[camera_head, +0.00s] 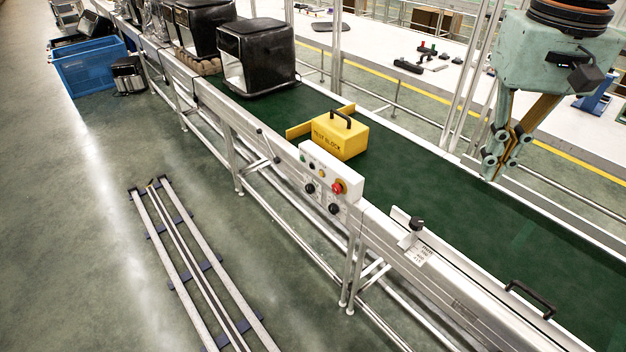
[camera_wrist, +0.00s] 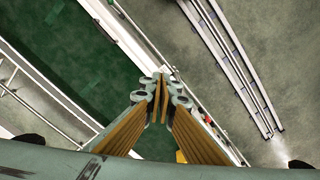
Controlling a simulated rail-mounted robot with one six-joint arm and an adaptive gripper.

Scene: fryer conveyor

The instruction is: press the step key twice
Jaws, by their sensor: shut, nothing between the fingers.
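A white control box (camera_head: 331,173) is fixed to the near rail of the conveyor. Its face carries a red stop button (camera_head: 338,187), black knobs and several small coloured buttons. The labels are too small to read, so I cannot tell which one is the step key. My gripper (camera_head: 490,174) is up at the right in the head view, clear of the box, its fingers pointing down, shut and empty. In the wrist view, the closed fingertips (camera_wrist: 160,78) appear over the conveyor's edge rail. The box there is mostly hidden behind the fingers.
A yellow test block (camera_head: 340,134) with a black handle stands on the green belt (camera_head: 420,165) behind the box. Black fryer units (camera_head: 257,55) stand farther up the belt. A black knob on a bracket (camera_head: 415,224) and a black handle (camera_head: 530,298) sit right of the box.

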